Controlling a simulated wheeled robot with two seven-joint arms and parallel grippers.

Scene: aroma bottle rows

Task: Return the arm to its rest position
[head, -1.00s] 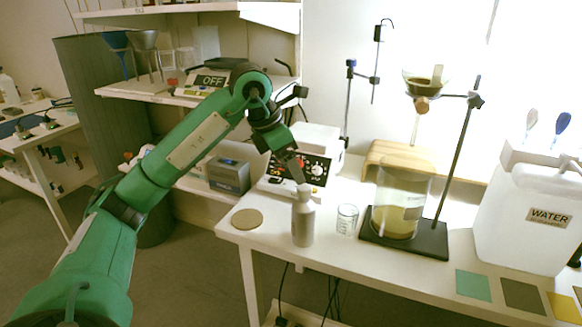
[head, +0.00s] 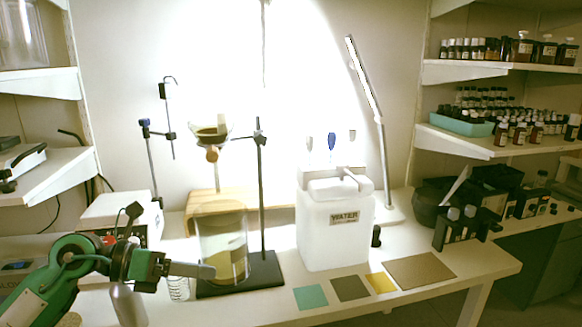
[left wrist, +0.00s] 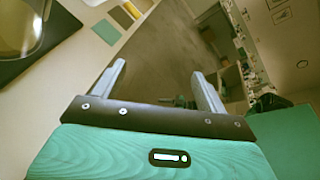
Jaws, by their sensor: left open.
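My green left arm comes in at the lower left of the head view. Its gripper (head: 207,271) points right, in front of the glass beaker. In the left wrist view the two grey fingers (left wrist: 158,70) are spread apart with nothing between them. A grey metal bottle (head: 128,303) stands at the table's front left, partly hidden by my wrist. Whether the wrist touches it cannot be told. My right gripper does not show.
A small glass (head: 179,289) and the large beaker (head: 223,250) on a dark stand base (head: 268,272) are close to the gripper. The water canister (head: 335,240) stands to the right. Coloured squares (head: 350,288) lie along the front. Shelves of bottles fill the right.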

